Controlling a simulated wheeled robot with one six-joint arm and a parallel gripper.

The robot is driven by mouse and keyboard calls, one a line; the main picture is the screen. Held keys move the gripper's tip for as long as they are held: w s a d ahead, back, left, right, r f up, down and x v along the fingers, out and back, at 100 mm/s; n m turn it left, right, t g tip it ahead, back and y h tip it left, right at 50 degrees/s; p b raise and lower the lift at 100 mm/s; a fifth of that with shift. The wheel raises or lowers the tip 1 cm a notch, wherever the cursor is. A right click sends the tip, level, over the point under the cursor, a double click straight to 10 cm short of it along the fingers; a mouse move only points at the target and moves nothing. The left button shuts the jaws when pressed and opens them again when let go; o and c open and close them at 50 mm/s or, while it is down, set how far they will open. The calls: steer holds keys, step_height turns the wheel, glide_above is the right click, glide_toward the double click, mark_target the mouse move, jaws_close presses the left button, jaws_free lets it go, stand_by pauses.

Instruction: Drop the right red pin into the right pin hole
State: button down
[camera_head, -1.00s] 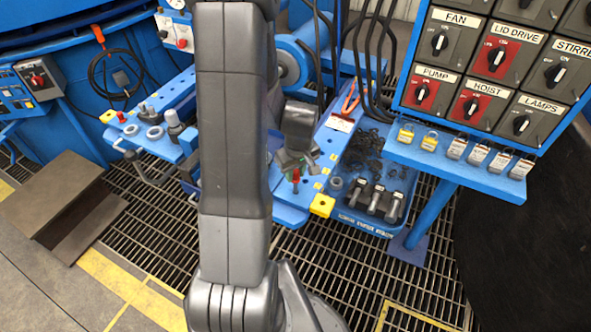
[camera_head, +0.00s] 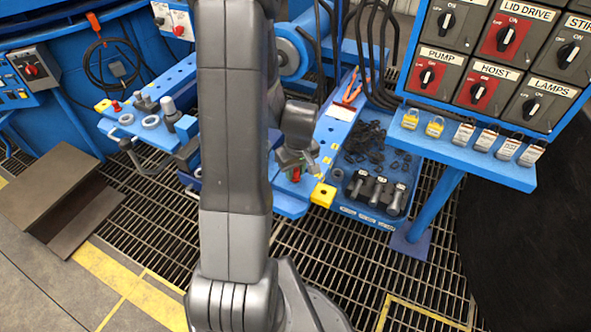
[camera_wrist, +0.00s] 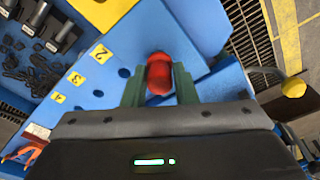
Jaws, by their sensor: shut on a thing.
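My gripper (camera_head: 296,168) is at the near part of the blue bench plate (camera_head: 288,204). In the wrist view its two green fingers (camera_wrist: 160,88) are shut on a red pin (camera_wrist: 159,70), one on each side. The red pin shows partly in the head view (camera_head: 296,176) between the fingers. Its lower end is hidden, so I cannot tell whether it is clear of the plate. Dark holes (camera_wrist: 124,72) run in a row beside yellow labels 2 (camera_wrist: 100,53), 3 and 4 on the plate. My arm hides part of the bench.
A yellow block (camera_head: 323,194) sits at the plate's near corner. A blue tray (camera_head: 361,217) to the right holds dark bolts and small links. A control panel with padlocks (camera_head: 435,126) stands further right. Another blue bench part with fittings (camera_head: 151,121) lies left of my arm.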

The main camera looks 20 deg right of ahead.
steer(key=c, duration=1.1)
jaws_free()
steer(key=r+p, duration=0.1)
steer(key=r, duration=0.3)
steer(key=s+r+p, duration=0.1)
steer(key=r, duration=0.4)
steer(key=r+p, duration=0.1)
steer(key=r, duration=0.3)
steer(key=shift+s+d+r, duration=0.1)
steer(key=shift+s+r, duration=0.25)
steer(key=f+b, duration=0.1)
steer(key=f, duration=0.3)
steer(key=w+f+b, duration=0.1)
steer(key=f, duration=0.8)
steer(key=shift+w+f+b, duration=0.35)
steer(key=shift+b, duration=0.05)
steer(key=shift+r+p, duration=0.55)
steer(key=shift+r, duration=0.1)
steer(key=shift+f, duration=0.1)
